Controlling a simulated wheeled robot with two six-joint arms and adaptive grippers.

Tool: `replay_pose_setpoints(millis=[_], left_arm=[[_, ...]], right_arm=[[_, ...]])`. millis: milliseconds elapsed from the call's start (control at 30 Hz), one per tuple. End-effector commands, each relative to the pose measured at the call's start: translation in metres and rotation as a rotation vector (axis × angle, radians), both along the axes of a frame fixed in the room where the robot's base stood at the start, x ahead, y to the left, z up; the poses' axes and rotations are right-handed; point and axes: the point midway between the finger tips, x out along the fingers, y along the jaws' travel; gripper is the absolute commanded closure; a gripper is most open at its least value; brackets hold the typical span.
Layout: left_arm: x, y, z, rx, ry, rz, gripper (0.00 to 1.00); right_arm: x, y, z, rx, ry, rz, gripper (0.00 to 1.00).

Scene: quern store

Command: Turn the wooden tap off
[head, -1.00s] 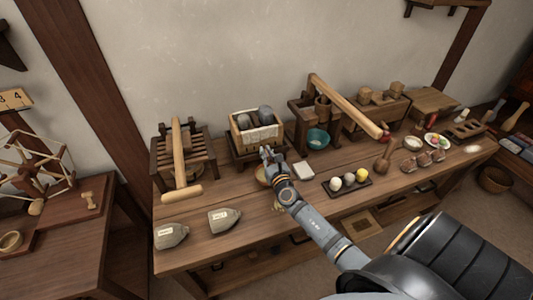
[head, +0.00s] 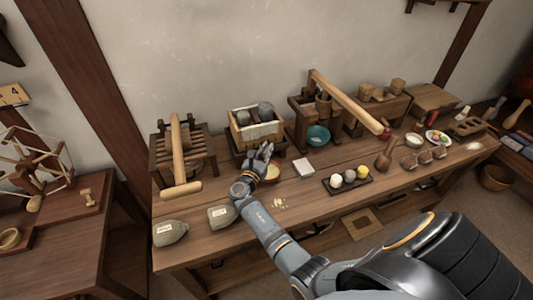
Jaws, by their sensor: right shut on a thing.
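The wooden tap is too small and too covered by my fingers to make out clearly. It is at the front of a wooden box press (head: 243,134) with grey stones on top. My right gripper (head: 264,151) is shut at the front lower right of this press, with the tap between its fingers. A shallow bowl (head: 272,174) with pale contents stands on the bench just below the fingers, partly hidden by the gripper. My left gripper is not in view.
Two labelled grey sacks (head: 170,232) lie at the bench's front left. A lever press (head: 178,155) stands left, a teal bowl (head: 318,136) right. A white block (head: 303,168) and a dark tray (head: 347,181) with balls are to the right. Yellowish bits (head: 279,203) lie on the bench.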

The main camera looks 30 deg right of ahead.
Motion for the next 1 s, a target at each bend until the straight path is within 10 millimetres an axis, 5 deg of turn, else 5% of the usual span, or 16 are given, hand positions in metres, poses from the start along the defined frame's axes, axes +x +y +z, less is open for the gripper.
replay_pose_setpoints(millis=[600, 733, 1000], left_arm=[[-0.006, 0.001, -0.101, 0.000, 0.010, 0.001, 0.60], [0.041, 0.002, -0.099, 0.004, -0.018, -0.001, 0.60], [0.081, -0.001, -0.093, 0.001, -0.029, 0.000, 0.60]], right_arm=[[0.001, 0.000, -0.007, -0.001, -0.003, -0.537, 1.00], [0.001, 0.000, -0.006, -0.001, -0.003, -0.614, 1.00], [0.000, 0.000, -0.003, 0.000, 0.000, -0.708, 1.00]])
